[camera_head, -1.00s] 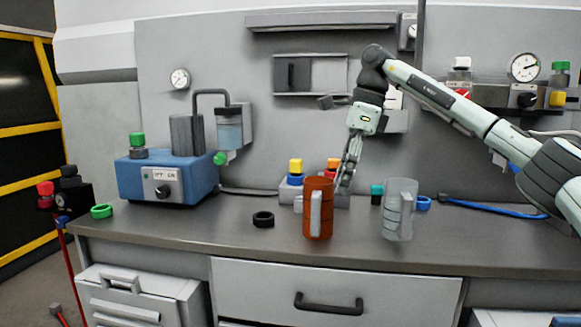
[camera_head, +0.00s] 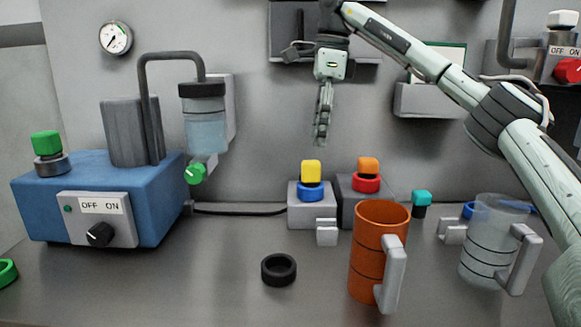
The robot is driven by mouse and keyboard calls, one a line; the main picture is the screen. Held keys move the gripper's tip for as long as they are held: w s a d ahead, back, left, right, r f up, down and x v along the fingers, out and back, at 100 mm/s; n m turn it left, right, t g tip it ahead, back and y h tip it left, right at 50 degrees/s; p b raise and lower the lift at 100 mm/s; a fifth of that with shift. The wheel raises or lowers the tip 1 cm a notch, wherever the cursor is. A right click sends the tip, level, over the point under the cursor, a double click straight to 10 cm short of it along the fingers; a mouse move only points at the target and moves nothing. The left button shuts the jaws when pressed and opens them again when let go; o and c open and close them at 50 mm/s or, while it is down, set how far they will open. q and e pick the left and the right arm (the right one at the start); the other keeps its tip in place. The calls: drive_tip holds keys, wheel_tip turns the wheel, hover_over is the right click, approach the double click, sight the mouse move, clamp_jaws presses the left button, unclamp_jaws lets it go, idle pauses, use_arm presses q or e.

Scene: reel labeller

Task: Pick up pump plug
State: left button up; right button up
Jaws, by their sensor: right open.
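I cannot tell for sure which part is the pump plug. A green plug (camera_head: 46,144) sits in a grey collar on top of the blue pump box (camera_head: 105,190) at the left. A yellow plug (camera_head: 311,171) stands in a blue ring (camera_head: 311,191) on a grey block, with an orange plug (camera_head: 368,166) in a red ring beside it. A teal plug (camera_head: 421,198) stands further right. My right gripper (camera_head: 321,138) hangs fingers down above the yellow plug in the picture, apart from it, open and empty. My left gripper is out of view.
An orange mug (camera_head: 368,260) and a clear mug (camera_head: 482,255) stand at the front right. A black ring (camera_head: 279,270) lies on the worktop (camera_head: 210,285), and a green ring (camera_head: 6,272) at the left edge. The worktop between pump and black ring is clear.

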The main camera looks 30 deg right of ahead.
sight(311, 162)
drive_tip(key=shift+w+f, duration=0.1)
drive_tip(key=shift+w, duration=0.05)
drive_tip(key=f, duration=0.3)
drive_tip(key=a+f, duration=0.1)
drive_tip(key=f, duration=0.3)
drive_tip(key=shift+a+f, duration=0.1)
drive_tip(key=shift+a, duration=0.1)
clamp_jaws()
drive_tip(key=shift+w+r, duration=0.1)
drive_tip(key=shift+r, duration=0.1)
